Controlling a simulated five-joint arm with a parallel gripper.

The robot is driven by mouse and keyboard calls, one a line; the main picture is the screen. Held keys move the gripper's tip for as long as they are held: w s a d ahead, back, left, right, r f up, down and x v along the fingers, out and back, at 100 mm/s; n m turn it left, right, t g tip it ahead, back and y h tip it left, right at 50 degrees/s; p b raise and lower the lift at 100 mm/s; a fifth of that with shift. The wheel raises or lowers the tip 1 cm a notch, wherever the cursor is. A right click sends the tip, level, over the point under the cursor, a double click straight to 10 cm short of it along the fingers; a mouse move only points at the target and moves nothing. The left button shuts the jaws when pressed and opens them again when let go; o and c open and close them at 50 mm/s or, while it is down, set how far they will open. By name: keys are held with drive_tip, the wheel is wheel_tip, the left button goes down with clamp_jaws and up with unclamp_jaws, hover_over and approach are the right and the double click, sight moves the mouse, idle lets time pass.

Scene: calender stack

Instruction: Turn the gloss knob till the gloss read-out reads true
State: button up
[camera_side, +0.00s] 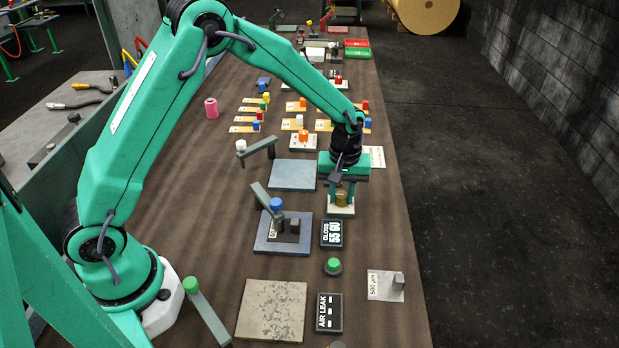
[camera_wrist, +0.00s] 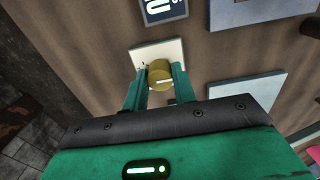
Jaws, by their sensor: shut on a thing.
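The gloss knob (camera_side: 341,198) is a brass-coloured cylinder on a pale square base plate (camera_side: 341,211). It also shows in the wrist view as a round knob (camera_wrist: 159,74) with a light line on its top. My gripper (camera_side: 340,191) is over it with a green finger on each side, shut on the knob. The gloss read-out (camera_side: 331,233) is a dark panel just in front of the knob. It is marked GLOSS and shows what looks like "55 GU". In the wrist view only part of the read-out (camera_wrist: 163,10) is in frame, with the letter U.
A blue plate with a dark block and a blue-topped lever (camera_side: 276,204) stands left of the read-out. A green button (camera_side: 333,266) and an AIR LEAK panel (camera_side: 329,313) lie nearer. A 500 µm card (camera_side: 386,286) is at the right. Several coloured pegs stand farther back.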

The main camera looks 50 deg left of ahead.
drive_tip(key=shift+m, duration=0.4)
drive_tip(key=m, duration=0.9)
drive_tip(key=shift+r, duration=0.1)
idle(0.4)
drive_tip(key=o, duration=1)
drive_tip(key=shift+r, duration=0.1)
